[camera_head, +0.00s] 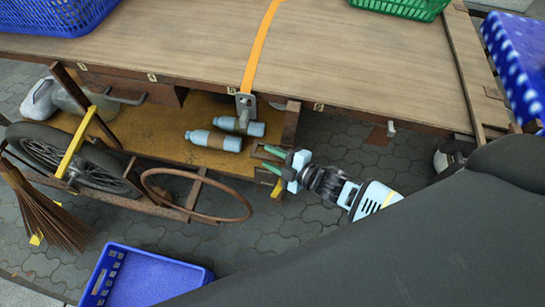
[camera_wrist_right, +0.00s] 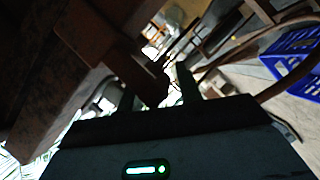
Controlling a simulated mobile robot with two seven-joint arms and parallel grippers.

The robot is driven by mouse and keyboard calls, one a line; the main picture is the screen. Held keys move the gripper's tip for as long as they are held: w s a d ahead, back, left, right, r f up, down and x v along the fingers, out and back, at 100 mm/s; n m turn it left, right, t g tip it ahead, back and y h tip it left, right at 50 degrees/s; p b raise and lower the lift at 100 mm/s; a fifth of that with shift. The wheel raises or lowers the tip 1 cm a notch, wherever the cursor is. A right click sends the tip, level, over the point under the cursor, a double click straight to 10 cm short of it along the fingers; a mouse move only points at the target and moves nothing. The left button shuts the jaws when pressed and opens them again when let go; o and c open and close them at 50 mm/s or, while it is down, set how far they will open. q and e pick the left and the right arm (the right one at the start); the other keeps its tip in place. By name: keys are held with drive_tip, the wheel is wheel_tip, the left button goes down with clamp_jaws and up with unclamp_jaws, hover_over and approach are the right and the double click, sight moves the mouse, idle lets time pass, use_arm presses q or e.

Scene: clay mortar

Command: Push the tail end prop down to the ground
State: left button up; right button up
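A brown wooden post (camera_head: 291,123) hangs below the cart's tail end and looks like the prop; a small yellow piece (camera_head: 277,188) shows lower, and I cannot tell whether it is the prop's foot. My right gripper (camera_head: 270,158) is beside the lower part of this post, its two green fingers apart and pointing left. In the right wrist view, brown wood (camera_wrist_right: 140,75) reaches close to the two spread fingers (camera_wrist_right: 157,92); contact cannot be told. My left gripper is not in view.
The wooden cart top (camera_head: 350,60) is above, with an orange strap (camera_head: 258,50). Two bottles (camera_head: 215,140) lie on the lower shelf (camera_head: 160,140). A wheel (camera_head: 75,155), a rusty ring (camera_head: 195,218), a broom (camera_head: 45,210) and a blue crate (camera_head: 140,275) are at left.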

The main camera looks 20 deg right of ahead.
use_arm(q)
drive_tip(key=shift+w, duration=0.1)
use_arm(e)
drive_tip(key=shift+c, duration=0.2)
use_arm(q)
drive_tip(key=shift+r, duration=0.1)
use_arm(e)
clamp_jaws()
